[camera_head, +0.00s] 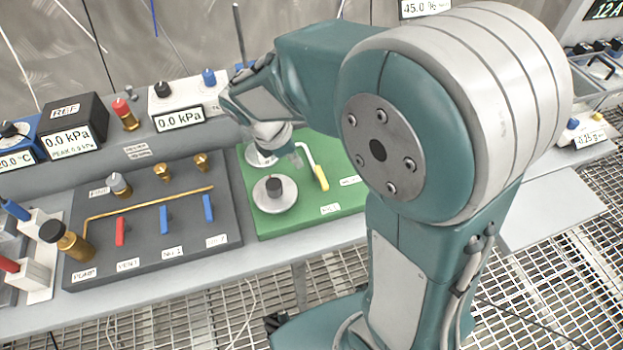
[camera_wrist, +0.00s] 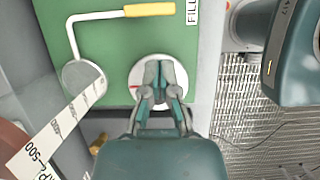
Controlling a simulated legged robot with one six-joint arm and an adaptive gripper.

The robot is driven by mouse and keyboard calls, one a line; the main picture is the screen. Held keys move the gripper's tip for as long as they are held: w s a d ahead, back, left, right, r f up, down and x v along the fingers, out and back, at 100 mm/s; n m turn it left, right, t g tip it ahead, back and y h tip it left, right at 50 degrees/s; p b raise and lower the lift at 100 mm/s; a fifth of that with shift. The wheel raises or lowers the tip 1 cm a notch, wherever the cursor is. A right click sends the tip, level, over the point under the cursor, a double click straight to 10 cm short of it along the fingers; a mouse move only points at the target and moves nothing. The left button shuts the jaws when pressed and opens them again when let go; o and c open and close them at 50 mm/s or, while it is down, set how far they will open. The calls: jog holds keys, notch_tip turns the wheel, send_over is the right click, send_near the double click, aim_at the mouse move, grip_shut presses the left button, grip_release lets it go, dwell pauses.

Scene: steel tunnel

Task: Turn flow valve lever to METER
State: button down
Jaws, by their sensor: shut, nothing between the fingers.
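The lever is a bent white rod with a yellow grip (camera_head: 321,178) on the green panel (camera_head: 347,200); the grip also shows at the top of the wrist view (camera_wrist: 150,10). In that view the rod runs from a round grey hub (camera_wrist: 83,78), and the grip points toward a FILL label (camera_wrist: 192,12). Another panel label (camera_head: 349,181) is too small to read. A round white dial (camera_head: 272,203) with a dark knob lies beside the lever. My gripper (camera_wrist: 160,92) is shut and empty, covering the knob in the wrist view, apart from the lever. The head view partly hides the hub.
A dark panel (camera_head: 150,255) with red and blue levers and brass fittings lies left of the green one. Instruments with displays (camera_head: 70,130) stand behind. A graduated strip (camera_wrist: 60,135) is close to the wrist camera. Open grating (camera_head: 180,320) lies in front.

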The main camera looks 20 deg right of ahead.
aim_at(321, 182)
jog(key=x, duration=1)
jog(key=shift+a, duration=0.1)
jog(key=shift+a, duration=0.2)
